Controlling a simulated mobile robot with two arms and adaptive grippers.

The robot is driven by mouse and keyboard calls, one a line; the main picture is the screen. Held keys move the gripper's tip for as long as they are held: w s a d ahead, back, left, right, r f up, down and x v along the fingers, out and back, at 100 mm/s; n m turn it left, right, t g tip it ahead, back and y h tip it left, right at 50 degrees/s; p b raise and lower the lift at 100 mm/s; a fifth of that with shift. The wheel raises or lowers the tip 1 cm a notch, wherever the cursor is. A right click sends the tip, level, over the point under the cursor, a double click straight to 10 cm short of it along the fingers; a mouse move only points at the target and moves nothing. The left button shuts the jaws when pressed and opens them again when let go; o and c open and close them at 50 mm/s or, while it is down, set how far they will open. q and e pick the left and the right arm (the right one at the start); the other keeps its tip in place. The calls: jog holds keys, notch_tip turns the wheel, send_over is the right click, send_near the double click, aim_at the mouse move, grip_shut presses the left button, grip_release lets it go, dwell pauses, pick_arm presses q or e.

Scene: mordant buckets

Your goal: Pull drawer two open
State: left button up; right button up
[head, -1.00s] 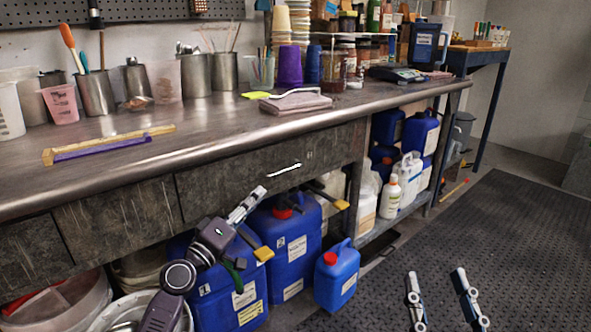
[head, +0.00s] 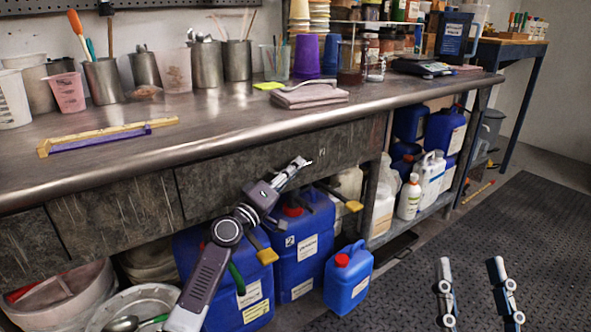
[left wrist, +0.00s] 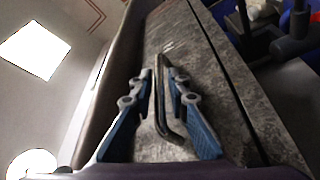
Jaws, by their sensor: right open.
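The wide drawer front (head: 215,188) under the bench, dark and scratched, looks closed, flush with its neighbours. My left gripper (head: 302,165) is at its bar handle, which it mostly hides in the head view. In the left wrist view the dark metal handle (left wrist: 162,118) runs between the two fingers of the left gripper (left wrist: 160,74), which are close to it on both sides. I cannot tell whether they press on it. My right gripper (head: 474,262) is open and empty over the floor mat at the lower right.
Blue canisters (head: 303,245) stand under the drawer, close below my left arm. A small blue canister (head: 348,278) stands in front of them. A folded cloth (head: 310,95) lies on the bench (head: 215,115). The dark floor mat (head: 540,230) is clear.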

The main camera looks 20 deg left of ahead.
pick_arm(q)
jog(key=shift+w+d, duration=0.1)
jog(key=shift+w, duration=0.15)
grip_shut()
dwell(0.3)
